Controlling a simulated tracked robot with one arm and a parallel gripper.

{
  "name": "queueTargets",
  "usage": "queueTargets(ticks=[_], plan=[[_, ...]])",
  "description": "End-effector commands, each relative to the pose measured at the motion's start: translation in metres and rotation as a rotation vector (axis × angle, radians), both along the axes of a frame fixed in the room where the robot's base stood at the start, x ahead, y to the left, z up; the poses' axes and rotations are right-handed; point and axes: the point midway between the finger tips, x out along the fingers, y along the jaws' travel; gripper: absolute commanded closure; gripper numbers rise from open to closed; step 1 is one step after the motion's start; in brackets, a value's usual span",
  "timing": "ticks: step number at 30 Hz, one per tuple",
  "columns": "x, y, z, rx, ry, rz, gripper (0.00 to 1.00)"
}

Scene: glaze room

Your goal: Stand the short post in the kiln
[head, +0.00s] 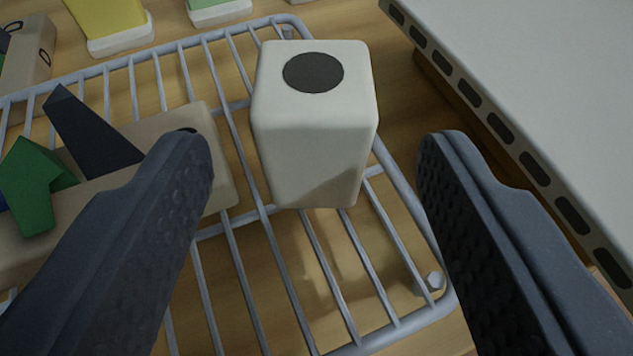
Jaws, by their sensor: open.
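A white block-shaped post (312,140) with rounded edges and a dark round spot on its top end stands upright on a wire rack (262,275). I cannot tell from this view alone whether it is the short one. My gripper (318,160) is open, with one dark finger to the left of the post and the other to the right. Neither finger touches the post, and the gap on the right is wide. No kiln can be made out for certain.
A beige holder (222,165) with dark and green pieces lies on the rack at left. Yellow (105,20) and green (218,8) white-based objects stand at the back. A large pale slotted box (545,70) stands close on the right. The rack sits on a wooden surface.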

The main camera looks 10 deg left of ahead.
Motion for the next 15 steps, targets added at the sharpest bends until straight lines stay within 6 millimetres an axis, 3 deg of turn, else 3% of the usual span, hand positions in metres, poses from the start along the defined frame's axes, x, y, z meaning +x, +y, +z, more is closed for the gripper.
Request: queueTargets(ticks=[9, 15], plan=[[-0.037, -0.007, 0.016, 0.000, 0.000, 0.000, 0.46], [-0.047, -0.009, 0.019, 0.001, 0.001, 0.000, 0.46]])
